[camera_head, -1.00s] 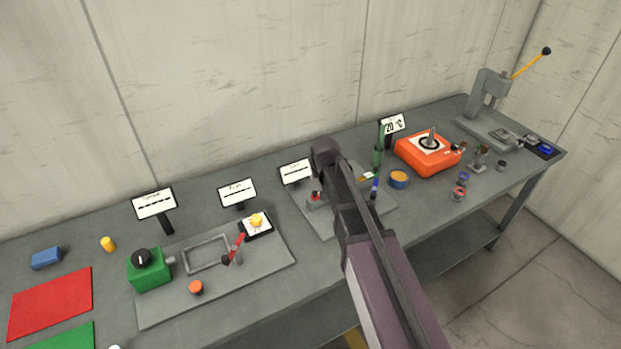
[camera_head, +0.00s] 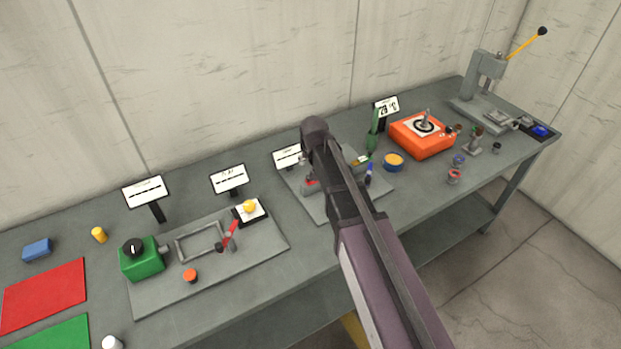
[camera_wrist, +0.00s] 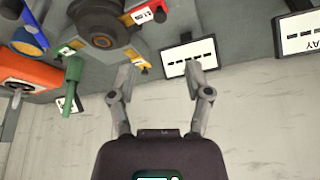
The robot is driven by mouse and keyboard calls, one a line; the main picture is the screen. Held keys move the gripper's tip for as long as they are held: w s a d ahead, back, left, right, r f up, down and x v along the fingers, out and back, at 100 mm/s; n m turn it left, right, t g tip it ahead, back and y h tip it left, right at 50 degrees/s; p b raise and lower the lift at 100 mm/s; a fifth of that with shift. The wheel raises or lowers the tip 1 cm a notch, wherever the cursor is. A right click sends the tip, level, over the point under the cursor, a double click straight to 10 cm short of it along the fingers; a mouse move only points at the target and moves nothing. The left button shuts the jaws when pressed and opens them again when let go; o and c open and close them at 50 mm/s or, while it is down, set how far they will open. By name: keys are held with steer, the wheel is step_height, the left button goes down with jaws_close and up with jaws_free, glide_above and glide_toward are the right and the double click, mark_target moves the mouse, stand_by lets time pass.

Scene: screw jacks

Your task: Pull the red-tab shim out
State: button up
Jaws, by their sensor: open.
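In the wrist view a round dark screw jack (camera_wrist: 98,22) stands at the top, with coloured tabs sticking out around it. A yellow-green tab (camera_wrist: 70,47) sticks out on the other side. My gripper (camera_wrist: 160,72) is open and empty, its fingertips beside and below the orange-red tab, apparently apart from it. In the head view my arm covers the gripper and most of the jack; its grey base plate (camera_head: 325,210) shows.
A label sign (camera_wrist: 188,58) stands close by the right-hand finger. A green upright tool (camera_wrist: 72,72) and an orange box (camera_wrist: 28,72) are to the left; the box also shows in the head view (camera_head: 422,146). A lever press (camera_head: 485,85) stands at the far right.

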steer(key=shift+b+x, duration=5.35)
steer(key=shift+x, duration=0.75)
